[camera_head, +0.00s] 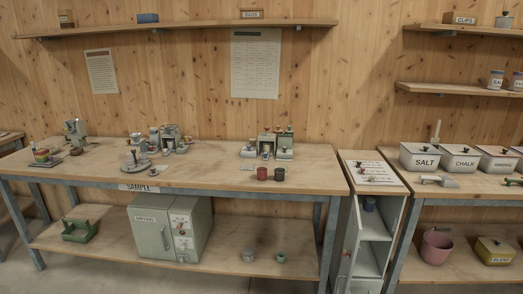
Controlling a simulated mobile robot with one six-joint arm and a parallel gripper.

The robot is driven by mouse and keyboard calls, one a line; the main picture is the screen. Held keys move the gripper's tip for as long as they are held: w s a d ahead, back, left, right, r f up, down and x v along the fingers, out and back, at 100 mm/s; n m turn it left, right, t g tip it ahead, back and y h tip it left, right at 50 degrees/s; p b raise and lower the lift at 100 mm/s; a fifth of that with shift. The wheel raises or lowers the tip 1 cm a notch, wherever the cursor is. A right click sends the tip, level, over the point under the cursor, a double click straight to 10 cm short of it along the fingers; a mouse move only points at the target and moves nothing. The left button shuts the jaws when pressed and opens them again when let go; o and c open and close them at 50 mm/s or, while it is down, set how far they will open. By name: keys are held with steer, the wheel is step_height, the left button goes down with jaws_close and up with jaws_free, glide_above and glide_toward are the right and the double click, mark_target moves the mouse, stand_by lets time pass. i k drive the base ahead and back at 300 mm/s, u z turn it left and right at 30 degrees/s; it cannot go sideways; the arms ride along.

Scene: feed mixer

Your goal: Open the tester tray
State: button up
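I cannot tell for sure which device is the tester, and no tray is clearly readable at this distance. Several small grey-green bench devices stand on the long wooden workbench (215,175). One device (270,145) is right of centre, one (172,138) is left of centre, and one (75,131) is near the left end. A round stand (135,161) sits in front of the left-of-centre device. A label reading SAMPLE (139,188) is on the bench's front edge. My gripper is not in view.
A red cup (262,173) and a dark cup (279,174) stand near the bench front. A grey-green cabinet (170,227) and a green handled item (80,229) are on the lower shelf. A narrow open cabinet (374,222) stands right. Lidded bins, including SALT (420,157), line the right bench.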

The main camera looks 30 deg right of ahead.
mark_target(266, 155)
steer(key=i, duration=0.95)
steer(key=z, duration=0.05)
